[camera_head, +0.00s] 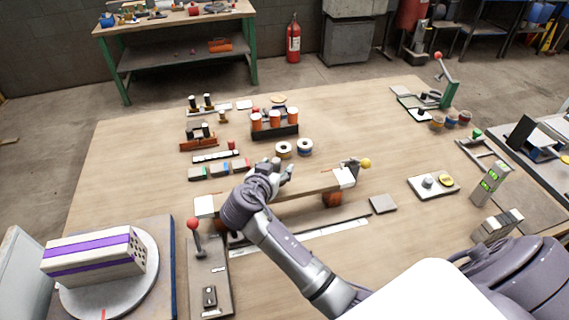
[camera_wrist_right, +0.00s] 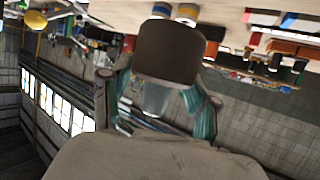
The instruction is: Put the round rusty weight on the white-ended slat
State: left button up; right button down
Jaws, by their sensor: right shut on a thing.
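The slat (camera_head: 310,187) is a long wooden board with white ends (camera_head: 205,206), lying across the middle of the table in the head view. A rusty brown round support (camera_head: 332,199) shows under its right part. My right gripper (camera_head: 280,168) is over the slat's middle, and my forearm hides part of the board. In the wrist view my right gripper (camera_wrist_right: 160,88) is shut on a dark brown, rounded piece, seemingly the round rusty weight (camera_wrist_right: 170,50). The weight is hidden behind the hand in the head view. My left gripper is not in view.
Behind the hand stand two ring-shaped rolls (camera_head: 284,150) and a black rack with orange cylinders (camera_head: 275,130). A red-knobbed lever (camera_head: 194,225) is near the slat's left end. A yellow ball (camera_head: 366,163) is by its right end. Table is clear at right of the rolls.

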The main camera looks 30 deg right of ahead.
notch_tip(320, 180, down, 3)
jog(key=shift+r+p, duration=0.1)
jog(key=shift+p, duration=0.35)
jog(key=shift+f, duration=0.35)
jog(key=c, duration=0.7)
grip_release()
jog(key=shift+f, duration=0.3)
jog(key=o, duration=0.4)
jog(key=shift+s+r, duration=0.1)
